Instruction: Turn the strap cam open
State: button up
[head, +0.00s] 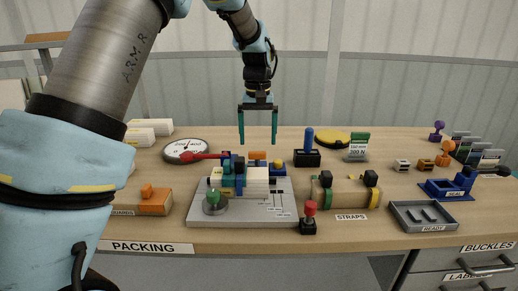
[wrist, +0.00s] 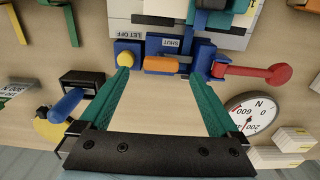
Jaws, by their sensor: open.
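My gripper (head: 258,141) hangs open and empty above the far side of the packing fixture, fingers pointing down. In the wrist view my gripper (wrist: 157,76) shows its two green fingers apart, with bare table between them. An orange lever (wrist: 167,65) lies across blue blocks just beyond the fingertips, beside labels reading SHUT and LET OFF. It looks like the strap cam, and I see no finger touching it. In the head view a small orange piece (head: 257,156) shows behind the white block, partly hidden. A yellow knob (wrist: 126,59) sits to the lever's left.
A red-knobbed arm (wrist: 275,75) sticks out beside the fixture, near a round dial (head: 186,150). A black box with a blue handle (head: 308,142) stands right of the gripper. A strapped wooden block (head: 343,195) sits in front right. Bare table lies behind the fixture.

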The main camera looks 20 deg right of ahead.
aim_at(257, 152)
jog(key=shift+a+f, duration=0.1)
jog(key=shift+f, duration=2.2)
jog(key=shift+w, duration=0.1)
jog(key=c, duration=1.4)
